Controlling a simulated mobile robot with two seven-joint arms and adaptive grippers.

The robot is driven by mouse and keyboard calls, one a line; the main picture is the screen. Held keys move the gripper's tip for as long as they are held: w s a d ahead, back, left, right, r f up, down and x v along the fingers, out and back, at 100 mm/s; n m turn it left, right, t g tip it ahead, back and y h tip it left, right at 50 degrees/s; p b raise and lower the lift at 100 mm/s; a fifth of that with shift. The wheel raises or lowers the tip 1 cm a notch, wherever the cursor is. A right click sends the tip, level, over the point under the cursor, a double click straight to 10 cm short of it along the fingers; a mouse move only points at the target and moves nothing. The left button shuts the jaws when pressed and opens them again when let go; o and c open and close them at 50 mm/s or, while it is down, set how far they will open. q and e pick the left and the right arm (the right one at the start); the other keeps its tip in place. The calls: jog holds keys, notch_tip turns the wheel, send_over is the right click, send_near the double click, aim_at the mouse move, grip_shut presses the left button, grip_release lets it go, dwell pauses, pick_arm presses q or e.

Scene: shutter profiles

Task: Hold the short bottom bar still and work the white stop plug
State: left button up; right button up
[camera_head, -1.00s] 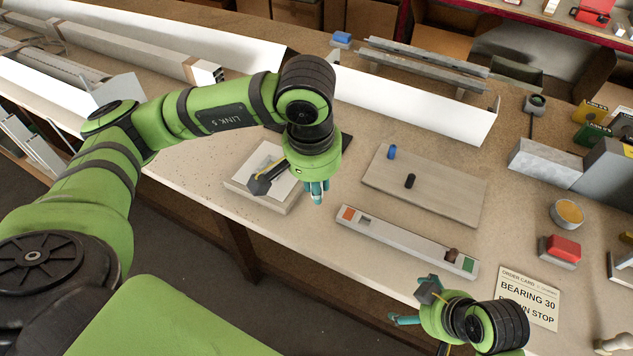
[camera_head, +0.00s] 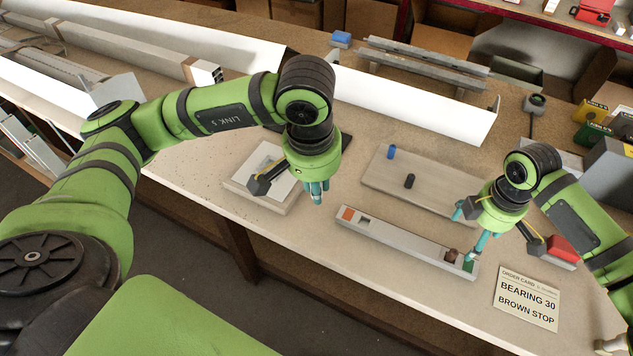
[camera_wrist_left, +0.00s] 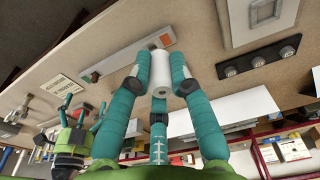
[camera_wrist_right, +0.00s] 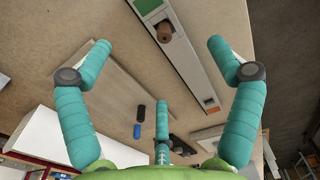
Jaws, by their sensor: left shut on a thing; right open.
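The short bottom bar (camera_head: 405,237) lies on the bench, with an orange end at left and a green end at right. A brown plug (camera_head: 451,255) stands in it near the green end; it also shows in the right wrist view (camera_wrist_right: 164,32). My left gripper (camera_wrist_left: 160,72) is shut on the white stop plug (camera_wrist_left: 160,78), held above the bench left of the bar; the head view hides this plug. My right gripper (camera_head: 466,235) is open and empty over the green end, its fingers spread to either side of the bar in the right wrist view (camera_wrist_right: 160,46).
A grey board (camera_head: 450,193) behind the bar carries a blue cylinder (camera_head: 392,152) and a black one (camera_head: 410,181). A pale tray (camera_head: 240,182) lies by my left gripper. An order card (camera_head: 527,297) reads "BEARING 30 BROWN STOP". A long white profile (camera_head: 420,105) lies farther back.

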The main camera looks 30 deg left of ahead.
aim_at(458, 258)
pick_arm(q)
jog(key=shift+f, duration=0.2)
pick_arm(e)
jog(key=f+b, duration=0.3)
jog(key=b, duration=0.1)
jog(key=f+b, duration=0.4)
jog(key=b, duration=0.1)
jog(key=f+b, duration=0.4)
jog(key=shift+w+d+f+b, duration=0.25)
jog(key=shift+w+d+b, duration=0.05)
jog(key=shift+d+b, duration=0.05)
pick_arm(q)
notch_tip(458, 258, down, 13)
jog(key=shift+f, duration=0.15)
pick_arm(e)
jog(key=shift+r, duration=0.1)
jog(key=shift+c, duration=0.4)
jog(key=c, duration=1.4)
pick_arm(q)
jog(key=shift+s, duration=0.1)
pick_arm(e)
jog(key=shift+s, duration=0.1)
jog(key=shift+c, duration=0.2)
